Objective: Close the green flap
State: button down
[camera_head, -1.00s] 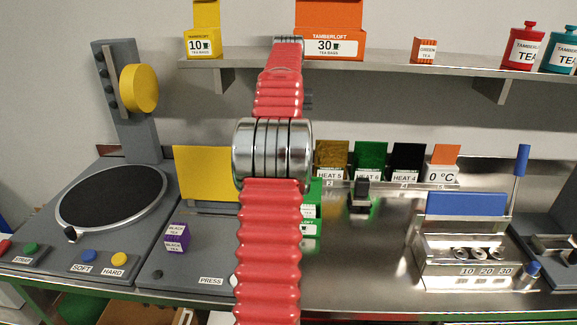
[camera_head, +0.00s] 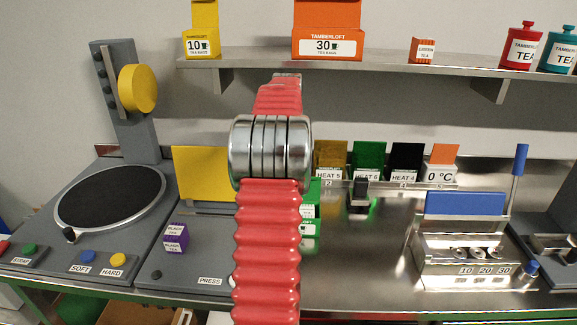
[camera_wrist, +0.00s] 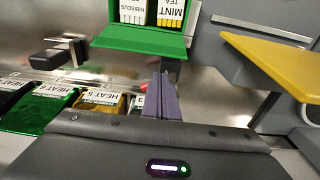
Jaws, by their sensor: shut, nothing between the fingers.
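A green box (camera_wrist: 183,41) is at the top of the wrist view. It holds packets marked hibiscus and mint tea, and a flat green panel (camera_wrist: 130,40) runs along its near side. In the head view the green box (camera_head: 311,198) is mostly hidden behind my arm. A green piece marked HEAT 6 (camera_wrist: 38,106) lies at the left of the wrist view, and its green upright panel (camera_head: 370,157) shows in the head view. My gripper (camera_wrist: 163,85) is shut and empty, its tips just below the green panel in the picture. Contact cannot be told.
A yellow panel (camera_wrist: 275,62) stands at right in the wrist view, also seen left of my arm in the head view (camera_head: 200,172). A dark knob (camera_wrist: 60,52) is left of the gripper. A purple tea box (camera_head: 175,238) and a blue-topped metal unit (camera_head: 465,204) flank the arm.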

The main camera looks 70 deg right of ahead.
jog(key=shift+s+a+r, duration=0.15)
jog(key=shift+a, duration=0.5)
jog(key=shift+s+a+r, duration=0.1)
jog(key=shift+a, duration=0.5)
